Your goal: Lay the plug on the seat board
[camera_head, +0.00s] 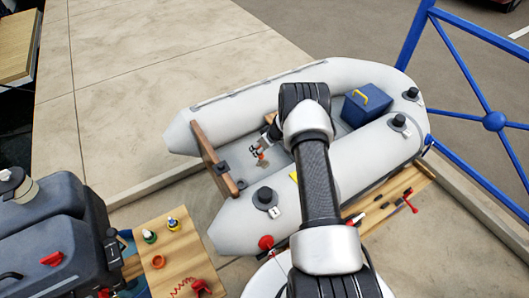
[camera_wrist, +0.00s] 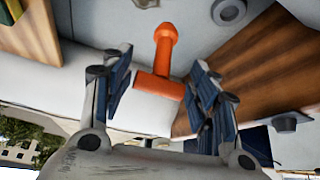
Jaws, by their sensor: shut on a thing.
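The plug (camera_wrist: 165,50) is orange-red, with a rounded stem and a crossbar. In the wrist view it sits between the fingers of my gripper (camera_wrist: 160,82), which is shut on its crossbar. In the head view my gripper (camera_head: 264,148) is over the inside of the grey dinghy, with the orange plug (camera_head: 261,158) at its tip. A brown wooden board (camera_head: 210,158) crosses the dinghy's left end, and striped brown wood (camera_wrist: 252,68) shows at right in the wrist view. I cannot tell which surface is the seat board; my arm hides part of the dinghy's middle.
The dinghy's grey tubes (camera_head: 235,100) surround the work area. A blue box (camera_head: 366,105) with a yellow handle stands at its right end. A wooden bench (camera_head: 168,285) with small fittings and a dark outboard motor (camera_head: 40,240) are at lower left. A blue frame (camera_head: 440,75) stands at right.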

